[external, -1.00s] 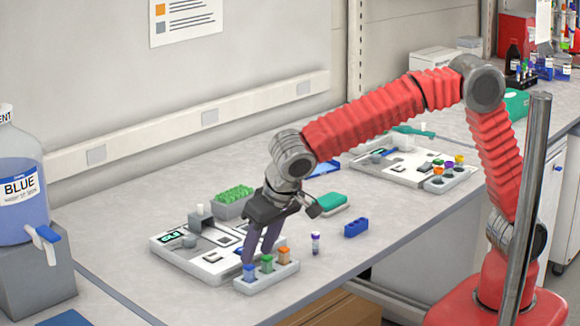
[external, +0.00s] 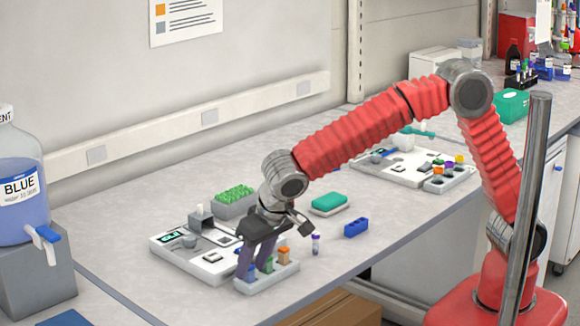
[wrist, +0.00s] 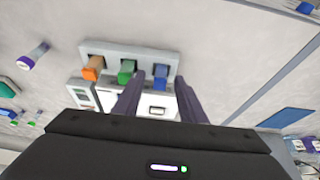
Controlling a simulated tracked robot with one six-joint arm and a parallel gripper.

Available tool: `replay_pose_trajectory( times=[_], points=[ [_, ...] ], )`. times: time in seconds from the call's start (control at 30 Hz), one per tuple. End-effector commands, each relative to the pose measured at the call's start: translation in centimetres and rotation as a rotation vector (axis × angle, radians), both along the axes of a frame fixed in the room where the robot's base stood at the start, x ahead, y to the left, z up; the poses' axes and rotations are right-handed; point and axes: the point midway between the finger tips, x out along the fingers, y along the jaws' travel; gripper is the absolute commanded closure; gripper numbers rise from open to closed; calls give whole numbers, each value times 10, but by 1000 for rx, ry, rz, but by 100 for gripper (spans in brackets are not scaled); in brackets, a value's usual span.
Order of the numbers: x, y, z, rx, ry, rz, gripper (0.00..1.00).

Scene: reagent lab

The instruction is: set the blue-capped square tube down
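The blue-capped square tube (wrist: 161,76) stands in the grey rack (wrist: 120,48), at the end of its row. The rack also shows in the external view (external: 282,281), where my fingers partly hide the tube. My gripper (wrist: 160,88) is open, with one finger on each side of the blue-capped tube. In the wrist view a gap shows between the tube and each finger. In the external view my gripper (external: 252,268) points down at the rack's left end.
A green-capped tube (external: 268,264) and an orange-capped tube (external: 284,255) stand in the same rack. A white instrument tray (external: 195,262) lies directly behind.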

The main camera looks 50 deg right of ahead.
Motion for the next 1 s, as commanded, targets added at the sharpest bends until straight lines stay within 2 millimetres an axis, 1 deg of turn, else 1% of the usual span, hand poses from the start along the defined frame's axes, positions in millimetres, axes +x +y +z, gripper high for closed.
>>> replay_pose_trajectory(
  times=[0.23,0.77,1.0],
  points=[
    [0,0,0,0,0,0,62],
    [0,0,0,0,0,0,99],
    [0,0,0,0,0,0,100]
  ],
)
